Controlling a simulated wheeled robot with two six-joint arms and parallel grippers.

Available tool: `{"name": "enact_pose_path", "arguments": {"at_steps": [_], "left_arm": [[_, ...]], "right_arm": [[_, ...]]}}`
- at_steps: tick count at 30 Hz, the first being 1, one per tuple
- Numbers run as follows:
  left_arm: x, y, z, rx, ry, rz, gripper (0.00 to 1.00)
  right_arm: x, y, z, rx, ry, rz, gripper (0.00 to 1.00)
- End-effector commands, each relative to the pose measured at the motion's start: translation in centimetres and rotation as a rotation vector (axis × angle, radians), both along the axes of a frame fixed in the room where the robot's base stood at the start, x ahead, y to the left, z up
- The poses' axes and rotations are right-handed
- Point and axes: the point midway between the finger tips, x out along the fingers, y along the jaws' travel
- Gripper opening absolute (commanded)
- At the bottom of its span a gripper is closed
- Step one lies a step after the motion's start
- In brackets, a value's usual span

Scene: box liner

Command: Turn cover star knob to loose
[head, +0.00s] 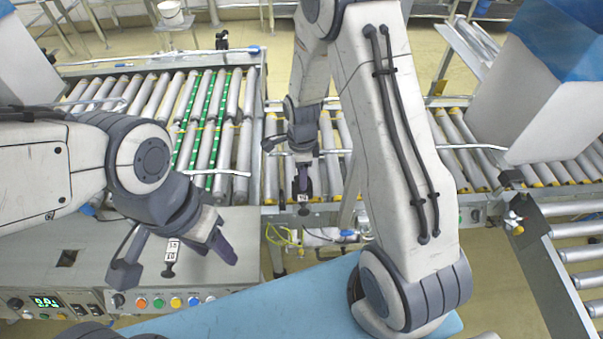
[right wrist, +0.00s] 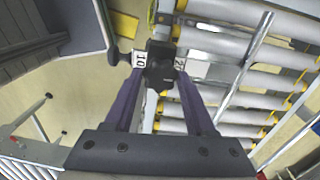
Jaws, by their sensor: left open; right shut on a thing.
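The black star knob (right wrist: 160,65) sits between the fingertips of my right gripper (right wrist: 158,72) in the right wrist view, at the edge of the conveyor frame. The fingers are shut on it and hide its sides, so its turned position cannot be told. The cover itself cannot be made out clearly.
Roller conveyors (head: 245,135) with guide rails run across the middle. A large white box with a blue liner (head: 535,85) stands on the right conveyor. A control panel (head: 165,302) with coloured buttons is at the lower left. A white bucket (head: 171,13) is at the back.

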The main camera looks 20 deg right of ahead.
Motion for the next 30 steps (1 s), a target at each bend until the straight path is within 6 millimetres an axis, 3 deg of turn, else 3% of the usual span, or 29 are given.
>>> {"name": "enact_pose_path", "arguments": {"at_steps": [30], "left_arm": [[0.0, 0.0, 1.5, 0.000, 0.000, 0.000, 0.50]], "right_arm": [[-0.1, 0.0, 0.1, 0.000, 0.004, 0.900, 0.00]]}}
